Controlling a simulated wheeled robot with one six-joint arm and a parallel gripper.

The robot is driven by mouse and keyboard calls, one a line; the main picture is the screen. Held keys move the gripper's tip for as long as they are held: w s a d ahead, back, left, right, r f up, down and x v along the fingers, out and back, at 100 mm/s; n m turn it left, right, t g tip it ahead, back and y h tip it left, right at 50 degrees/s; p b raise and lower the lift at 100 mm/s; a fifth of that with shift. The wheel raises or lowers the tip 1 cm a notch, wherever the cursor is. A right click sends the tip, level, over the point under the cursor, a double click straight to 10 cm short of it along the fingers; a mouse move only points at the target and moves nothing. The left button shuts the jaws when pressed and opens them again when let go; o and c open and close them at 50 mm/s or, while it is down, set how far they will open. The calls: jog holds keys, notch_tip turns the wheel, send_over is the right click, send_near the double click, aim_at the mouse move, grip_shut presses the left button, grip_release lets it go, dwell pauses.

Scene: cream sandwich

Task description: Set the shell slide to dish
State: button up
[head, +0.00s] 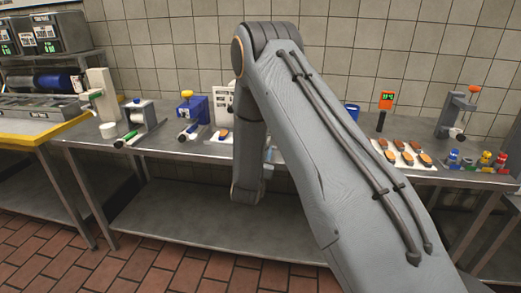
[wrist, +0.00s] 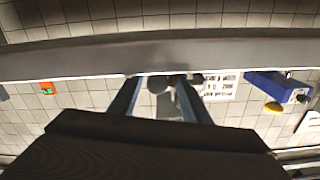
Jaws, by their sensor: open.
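I cannot tell for sure which device carries the shell slide, and its setting is too small to read. Several small devices stand on the steel bench (head: 170,147): a white one with a green handle (head: 103,90), a grey one with a green-tipped handle (head: 145,116), and a blue one with a yellow knob (head: 197,108). The blue one also shows in the wrist view (wrist: 268,84). A white panel with dark markings (wrist: 222,83) is near my fingers in that view. My gripper (wrist: 158,98) is open, with no held object visible. In the head view my arm hides it.
An orange display (head: 387,100), a tray with several brown-topped pieces (head: 432,164), a stand with an orange knob (head: 458,112) and several coloured small pots (head: 484,161) are at the right. A yellow-edged table (head: 40,135) is at the left. My arm covers the bench's middle.

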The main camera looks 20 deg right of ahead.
jog(key=b+v, duration=0.1)
jog(key=v, duration=0.6)
jog(key=shift+a, duration=0.1)
jog(key=s+a+r+n+g+y, duration=0.1)
jog(key=s+n+g+y, duration=0.3)
jog(key=s, duration=1.3)
jog(key=s+a+r+n+g+y, duration=0.1)
jog(key=s+a+n+g+y, duration=0.1)
jog(key=s+g, duration=0.9)
jog(key=s+n+y, duration=0.1)
jog(key=s+y, duration=0.1)
jog(key=s, duration=0.4)
jog(key=shift+s+a+r+n, duration=0.15)
jog(key=shift+s+a+n, duration=0.15)
jog(key=shift+s+n, duration=0.1)
